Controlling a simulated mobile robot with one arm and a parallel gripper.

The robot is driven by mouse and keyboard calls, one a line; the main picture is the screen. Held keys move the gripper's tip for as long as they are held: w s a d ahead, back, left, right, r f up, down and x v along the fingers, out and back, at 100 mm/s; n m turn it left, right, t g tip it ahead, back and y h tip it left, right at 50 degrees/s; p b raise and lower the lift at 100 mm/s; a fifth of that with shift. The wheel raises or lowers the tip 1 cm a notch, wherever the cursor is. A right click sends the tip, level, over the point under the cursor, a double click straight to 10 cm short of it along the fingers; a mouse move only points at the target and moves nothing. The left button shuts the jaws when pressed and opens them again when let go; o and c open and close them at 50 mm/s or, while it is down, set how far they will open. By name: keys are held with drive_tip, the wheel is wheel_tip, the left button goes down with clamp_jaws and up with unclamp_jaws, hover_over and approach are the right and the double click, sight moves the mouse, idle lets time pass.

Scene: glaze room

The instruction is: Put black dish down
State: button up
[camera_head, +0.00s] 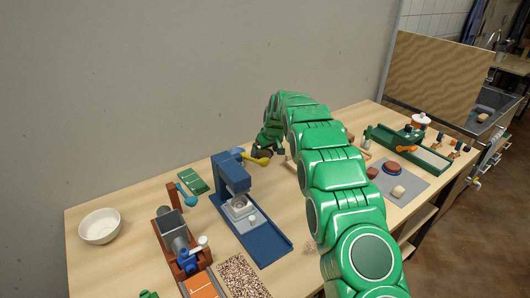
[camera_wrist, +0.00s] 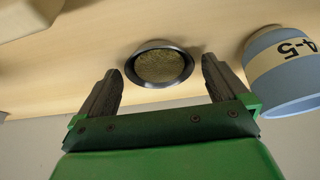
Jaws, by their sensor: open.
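The black dish (camera_wrist: 160,47) sits on the light wood tabletop in the wrist view. It is a small round dish with a dark rim, and a tan-olive fill or inside surface shows. My gripper (camera_wrist: 160,68) is open, with one dark finger on each side of the dish. A gap shows between each finger and the rim. In the head view my gripper (camera_head: 265,150) is low over the back of the table, near the wall. It is small and partly hidden by my arm there, and I cannot make out the dish.
A blue container (camera_wrist: 284,75) labelled 4-5 stands close to the right finger in the wrist view. In the head view a blue machine (camera_head: 233,180) is left of my gripper, with a white bowl (camera_head: 100,226) farther left. A green tray (camera_head: 432,157) lies to the right.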

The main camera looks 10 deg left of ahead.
drive_tip(key=v, duration=1.1)
drive_tip(key=shift+r, duration=0.2)
drive_tip(key=shift+s+d, duration=0.1)
drive_tip(key=shift+d, duration=0.05)
drive_tip(key=s+d+r+m+g+h, duration=0.1)
drive_tip(key=s+d+r+m, duration=0.1)
drive_tip(key=s+d+r, duration=0.5)
drive_tip(key=s+d+m, duration=0.1)
drive_tip(key=s+d, duration=0.5)
drive_tip(key=s, duration=0.5)
drive_tip(key=s+d+r+m+g+h, duration=0.1)
drive_tip(key=s+d+r+m, duration=0.1)
drive_tip(key=s+d+r, duration=0.35)
drive_tip(key=s+d+f+m+g, duration=0.1)
drive_tip(key=s+d+f, duration=0.1)
drive_tip(key=s, duration=1.1)
drive_tip(key=s+d+f+m+g, duration=0.1)
drive_tip(key=s+d, duration=0.4)
drive_tip(key=s, duration=0.8)
drive_tip(key=s+d+f+m+g+h, duration=0.1)
drive_tip(key=s+d, duration=0.3)
drive_tip(key=s, duration=0.9)
drive_tip(key=shift+s+f+m, duration=0.15)
drive_tip(key=shift+f+m, duration=0.35)
drive_tip(key=shift+f, duration=0.3)
